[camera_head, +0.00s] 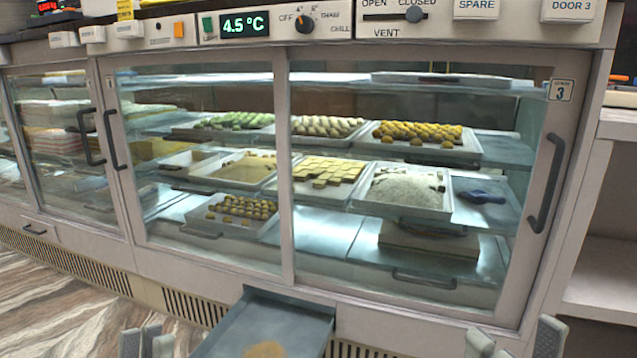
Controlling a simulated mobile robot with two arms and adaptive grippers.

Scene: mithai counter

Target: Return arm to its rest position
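My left gripper (147,343) shows at the bottom left edge as grey finger parts pointing up, close together. Its lower part is cut off by the frame, and I cannot tell whether it is open or shut. My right gripper (515,344) shows at the bottom right edge, with a clear gap between its fingers and nothing seen between them. Both grippers are low in front of the display counter and apart from its glass doors. The arms behind them are out of view.
The glass sweet counter (205,262) has closed sliding doors with dark handles (547,183) and holds trays of sweets. A grey open drawer or tray (300,322) juts out below it, between my grippers. Control knobs (305,24) line the top. Open shelving (600,270) stands at right.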

